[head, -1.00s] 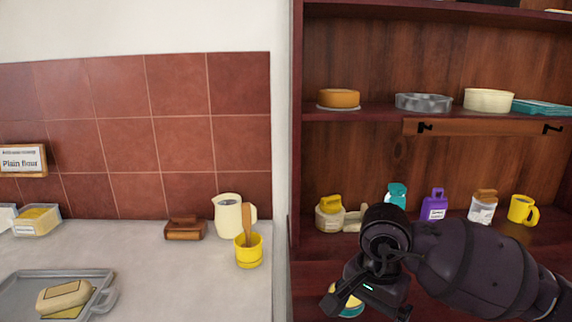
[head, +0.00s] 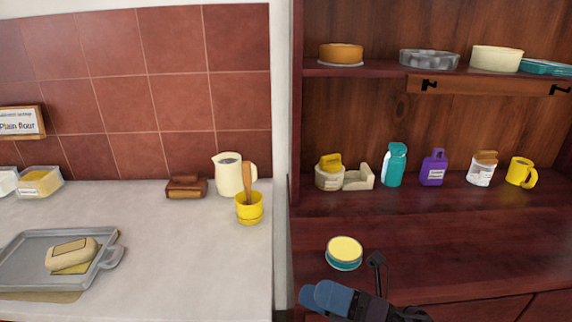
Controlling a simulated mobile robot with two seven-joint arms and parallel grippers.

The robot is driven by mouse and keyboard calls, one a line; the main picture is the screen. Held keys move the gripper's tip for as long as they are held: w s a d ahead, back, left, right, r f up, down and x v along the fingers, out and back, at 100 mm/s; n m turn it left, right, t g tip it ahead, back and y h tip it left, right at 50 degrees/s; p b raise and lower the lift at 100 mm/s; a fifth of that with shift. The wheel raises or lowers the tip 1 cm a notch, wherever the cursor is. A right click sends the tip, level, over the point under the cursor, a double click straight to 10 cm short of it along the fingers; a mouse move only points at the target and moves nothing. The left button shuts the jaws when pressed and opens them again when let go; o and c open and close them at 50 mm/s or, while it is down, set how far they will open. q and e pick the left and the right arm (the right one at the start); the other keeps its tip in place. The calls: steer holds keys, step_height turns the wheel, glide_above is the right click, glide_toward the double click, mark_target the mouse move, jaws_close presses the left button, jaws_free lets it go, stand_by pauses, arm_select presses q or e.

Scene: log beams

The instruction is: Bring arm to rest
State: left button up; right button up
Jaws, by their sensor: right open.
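My right gripper (head: 350,280) shows at the bottom edge, low in front of the dark wooden cabinet. Its two fingers are spread apart and nothing is between them. A round tin (head: 344,252) with a yellow top and teal side sits on the cabinet's lower surface (head: 460,243), just beyond the fingers in the picture. Whether a finger touches the tin is hard to tell, but they look apart. Most of my right arm is below the frame. My left gripper is not in view.
On the cabinet's ledge stand a teal bottle (head: 394,166), a purple container (head: 433,168), a jar (head: 482,170) and a yellow mug (head: 520,173). Left is a pale counter (head: 170,250) with a grey tray (head: 22,258), jug (head: 229,176) and yellow pot (head: 249,209).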

steer(key=d+f+m+t+h, duration=0.6)
steer(key=d+f+m+h, duration=0.15)
steer(key=m, duration=0.55)
steer(key=d+f+m+t+h, duration=0.6)
steer(key=d+m+h, duration=0.15)
steer(key=m, duration=0.65)
steer(key=s+d+f+m+g+h, duration=0.3)
steer(key=s+f+m, duration=0.2)
steer(key=s+f, duration=0.1)
steer(key=s+d+f+m+g+h, duration=0.3)
steer(key=s+f+m, duration=0.3)
steer(key=f, duration=0.2)
steer(key=shift+s+d+f+h, duration=0.15)
steer(key=shift+d+f+h, duration=0.15)
steer(key=shift+d, duration=0.25)
